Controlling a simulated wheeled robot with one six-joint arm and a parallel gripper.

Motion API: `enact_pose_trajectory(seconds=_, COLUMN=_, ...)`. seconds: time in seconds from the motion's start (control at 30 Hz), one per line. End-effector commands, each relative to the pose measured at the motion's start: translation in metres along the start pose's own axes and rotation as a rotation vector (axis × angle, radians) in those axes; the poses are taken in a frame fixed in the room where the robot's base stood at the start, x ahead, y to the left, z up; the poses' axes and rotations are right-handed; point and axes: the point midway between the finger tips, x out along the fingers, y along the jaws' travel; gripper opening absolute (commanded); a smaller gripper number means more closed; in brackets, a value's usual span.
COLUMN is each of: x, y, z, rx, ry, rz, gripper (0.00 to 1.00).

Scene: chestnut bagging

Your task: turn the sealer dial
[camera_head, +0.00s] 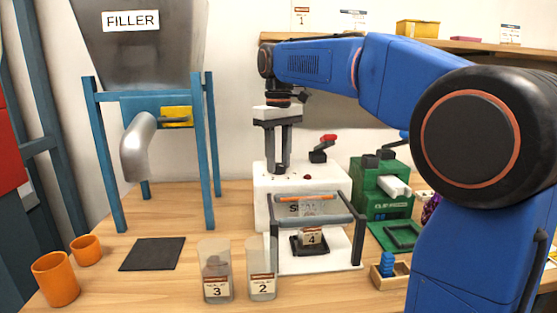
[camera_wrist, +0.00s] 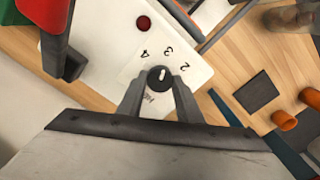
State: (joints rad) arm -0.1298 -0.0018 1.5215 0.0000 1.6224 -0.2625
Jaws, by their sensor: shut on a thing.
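The sealer (camera_head: 290,183) is a white box with a grey bar frame in front, standing on the table at the middle of the head view. Its dial (camera_wrist: 159,78) is a round black knob with a white pointer mark, on the white top face in the wrist view. The numbers 2, 3 and 4 are printed beside it. My gripper (camera_head: 279,166) points down over the sealer's top. In the wrist view my gripper (camera_wrist: 160,88) has its two fingers on either side of the dial, shut on it. In the head view the fingers hide the dial.
A red-handled lever (camera_head: 326,141) stands on the sealer's back right. A green clip machine (camera_head: 382,185) is to the right. Clear bags marked 3 (camera_head: 216,270) and 2 (camera_head: 262,271) stand in front.

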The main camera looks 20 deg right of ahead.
Motion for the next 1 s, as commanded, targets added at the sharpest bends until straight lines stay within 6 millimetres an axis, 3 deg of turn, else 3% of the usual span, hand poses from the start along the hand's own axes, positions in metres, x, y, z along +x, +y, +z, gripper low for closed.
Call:
enact_pose_trajectory(seconds=0.6, x=-0.0010, y=0.0003, z=-0.0004, rx=-0.568, ry=0.003, rz=0.002, gripper=0.10)
enact_pose_trajectory(seconds=1.0, x=-0.0010, y=0.0003, z=-0.0005, rx=-0.805, ry=0.003, rz=0.002, gripper=0.10)
